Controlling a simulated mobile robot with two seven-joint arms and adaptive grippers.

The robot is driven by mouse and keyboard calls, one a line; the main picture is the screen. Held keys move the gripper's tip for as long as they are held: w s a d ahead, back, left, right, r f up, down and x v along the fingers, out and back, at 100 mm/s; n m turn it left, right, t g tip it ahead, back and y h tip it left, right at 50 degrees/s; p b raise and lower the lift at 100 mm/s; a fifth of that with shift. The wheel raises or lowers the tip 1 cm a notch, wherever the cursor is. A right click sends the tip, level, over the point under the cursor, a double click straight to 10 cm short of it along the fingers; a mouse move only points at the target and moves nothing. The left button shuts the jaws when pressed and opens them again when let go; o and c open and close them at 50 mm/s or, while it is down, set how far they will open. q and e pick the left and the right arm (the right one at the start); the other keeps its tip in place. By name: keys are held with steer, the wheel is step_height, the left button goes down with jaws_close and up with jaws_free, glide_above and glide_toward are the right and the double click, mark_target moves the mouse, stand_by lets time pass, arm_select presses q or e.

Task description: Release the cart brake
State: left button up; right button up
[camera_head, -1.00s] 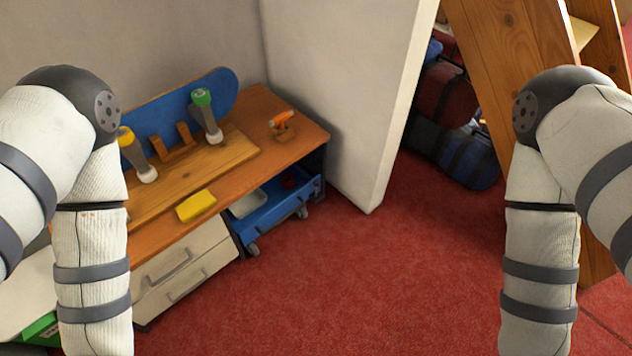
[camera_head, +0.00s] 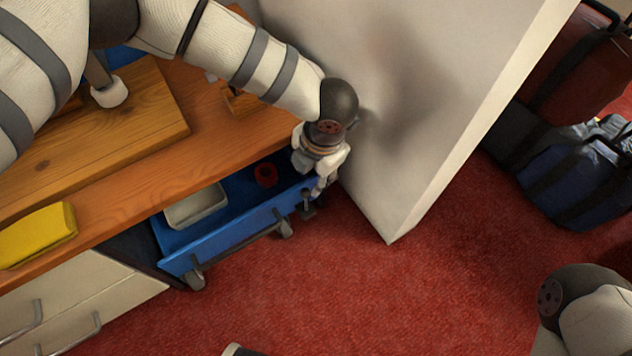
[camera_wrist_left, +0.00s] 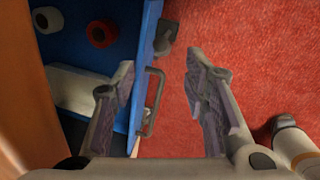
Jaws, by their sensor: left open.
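The blue cart (camera_head: 232,237) stands under the wooden bench, its low front facing the red floor. A dark bar handle (camera_head: 240,244) runs along its front; the wrist view also shows this handle (camera_wrist_left: 153,103). A small grey lever-like part (camera_head: 307,206), possibly the brake, sits at the cart's right front corner; it appears ahead of the fingers in the left wrist view (camera_wrist_left: 165,38). My left gripper (camera_head: 318,186) is open and empty, pointing down just above that corner. Its fingers (camera_wrist_left: 160,75) are apart; contact cannot be told. My right gripper is not clearly visible.
The cart holds a pale tray (camera_head: 196,207) and a red roll (camera_head: 266,174). The bench top (camera_head: 215,125) overhangs it. A white wall panel (camera_head: 400,200) stands close right of my left gripper. Bags (camera_head: 575,175) lie further right. Red carpet in front is mostly clear.

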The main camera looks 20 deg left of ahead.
mark_target(306, 191)
arm_select(q)
steer(key=f+b, duration=0.1)
steer(key=f, duration=0.2)
steer(key=a+f+b, duration=0.1)
steer(key=f, duration=0.2)
steer(key=f+b, duration=0.2)
steer(key=f, duration=0.2)
steer(key=shift+w+a, duration=0.25)
steer(key=shift+a, duration=0.15)
arm_select(e)
steer(key=f, duration=0.1)
steer(key=s+f, duration=0.1)
steer(key=f, duration=0.1)
steer(key=shift+s+f+g, duration=0.1)
steer(key=shift+s+g, duration=0.2)
steer(key=shift+g, duration=0.1)
arm_select(q)
jaws_close()
